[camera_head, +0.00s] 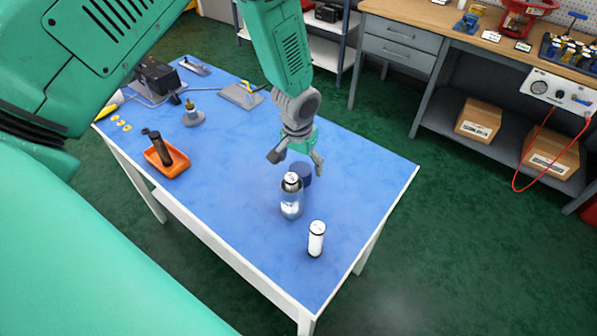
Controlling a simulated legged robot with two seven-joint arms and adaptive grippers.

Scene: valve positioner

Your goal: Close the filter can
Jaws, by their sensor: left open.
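The filter can (291,208) stands upright on the blue table. It looks clear or shiny, and a white cylinder with a dark ring shows at its top. A dark blue round piece (305,173), perhaps the can's lid, is just behind it; I cannot tell if they touch. My left gripper (296,163) points down above and behind the can, its fingers spread apart with nothing seen held between them. My right gripper is not in view.
On the blue table (365,185), an orange tray (178,163) holds a dark tool. A round-based fitting (193,116), a grey plate (241,95) and a black device (157,76) are farther back. The table's right side is clear. A workbench (440,28) stands beyond.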

